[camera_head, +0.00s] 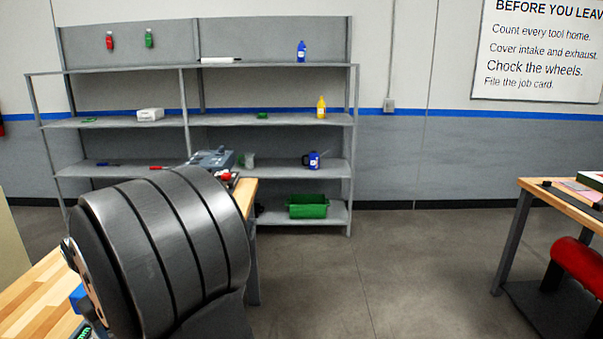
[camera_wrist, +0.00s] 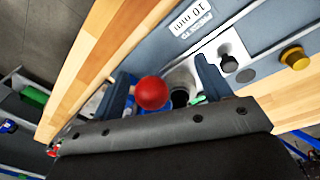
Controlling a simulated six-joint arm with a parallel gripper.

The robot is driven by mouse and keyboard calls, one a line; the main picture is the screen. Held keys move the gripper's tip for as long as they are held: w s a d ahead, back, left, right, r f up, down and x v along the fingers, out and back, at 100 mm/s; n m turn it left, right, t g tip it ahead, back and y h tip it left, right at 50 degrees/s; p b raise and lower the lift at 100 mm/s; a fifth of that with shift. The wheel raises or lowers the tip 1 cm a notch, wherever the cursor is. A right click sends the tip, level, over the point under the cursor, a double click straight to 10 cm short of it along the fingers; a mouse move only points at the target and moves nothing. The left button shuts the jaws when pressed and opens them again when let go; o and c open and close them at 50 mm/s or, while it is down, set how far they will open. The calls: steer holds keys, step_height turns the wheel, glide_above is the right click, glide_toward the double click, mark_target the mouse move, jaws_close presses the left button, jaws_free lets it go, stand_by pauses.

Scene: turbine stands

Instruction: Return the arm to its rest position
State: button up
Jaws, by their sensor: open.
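My gripper (camera_wrist: 165,82) shows in the wrist view, with its two dark blue-grey fingers spread apart. A red ball-shaped knob (camera_wrist: 151,92) shows between the fingers, nearer the left one. I cannot tell whether it touches a finger; the jaws are not closed on it. Beyond the fingers lies a blue-grey fixture (camera_wrist: 232,30) with a "10 mm" label, on a wooden bench top (camera_wrist: 88,68). I cannot make out my gripper in the head view, where a large dark banded cylinder hides much of the bench.
A grey-blue device (camera_head: 212,158) sits at the bench's far end. A second wooden table (camera_head: 562,205) stands right, near a red cylinder (camera_head: 580,262). The floor between is clear.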

steer(key=shift+s+f+t, duration=0.5)
steer(key=shift+f+t, duration=0.2)
steer(key=shift+f, duration=0.2)
